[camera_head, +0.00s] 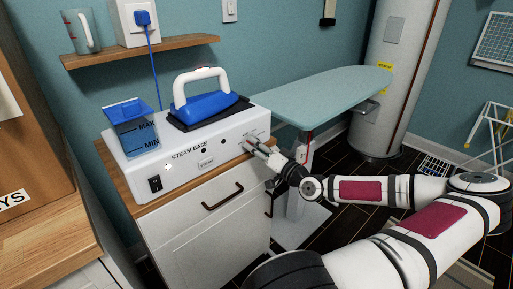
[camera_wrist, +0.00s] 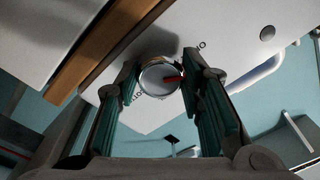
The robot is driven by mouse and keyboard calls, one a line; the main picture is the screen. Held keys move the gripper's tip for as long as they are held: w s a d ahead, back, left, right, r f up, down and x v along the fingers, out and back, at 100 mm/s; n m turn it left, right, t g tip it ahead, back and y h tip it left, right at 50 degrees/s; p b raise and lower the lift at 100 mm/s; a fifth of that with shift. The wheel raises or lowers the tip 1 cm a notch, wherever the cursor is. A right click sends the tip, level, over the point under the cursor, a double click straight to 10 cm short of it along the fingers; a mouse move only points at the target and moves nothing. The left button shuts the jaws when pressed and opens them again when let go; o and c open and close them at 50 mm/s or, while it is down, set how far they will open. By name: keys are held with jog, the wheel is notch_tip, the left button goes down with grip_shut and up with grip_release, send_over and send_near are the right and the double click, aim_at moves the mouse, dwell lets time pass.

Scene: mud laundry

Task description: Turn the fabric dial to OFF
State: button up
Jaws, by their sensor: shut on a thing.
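The fabric dial (camera_wrist: 155,78) is a round, pale knob with a metallic rim and a red pointer mark, in the wrist view. Its pointer is toward the right of that picture. My gripper (camera_wrist: 160,82) is shut on the dial, with one finger on each side of it. Small lettering beside the dial is too blurred and covered to read. In the head view my gripper (camera_head: 262,150) reaches the right end of the front of the white steam base (camera_head: 215,147). There my fingers mostly hide the dial.
On the steam base stand a blue iron (camera_head: 205,107) and a blue water tank (camera_head: 136,138). A black switch (camera_head: 155,184) is at its front left. The base rests on a white cabinet (camera_head: 205,225) with a drawer handle. An ironing board (camera_head: 320,95) is behind my arm.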

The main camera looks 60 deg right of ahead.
jog(key=shift+f+n, duration=0.1)
jog(key=shift+n, duration=1.5)
jog(key=shift+d, duration=0.1)
jog(key=o, duration=1.2)
jog(key=shift+c, duration=0.2)
jog(key=shift+s, duration=0.15)
jog(key=v, duration=1.1)
jog(key=shift+s, duration=0.45)
jog(key=shift+w+f+y, duration=0.1)
jog(key=shift+y, duration=0.3)
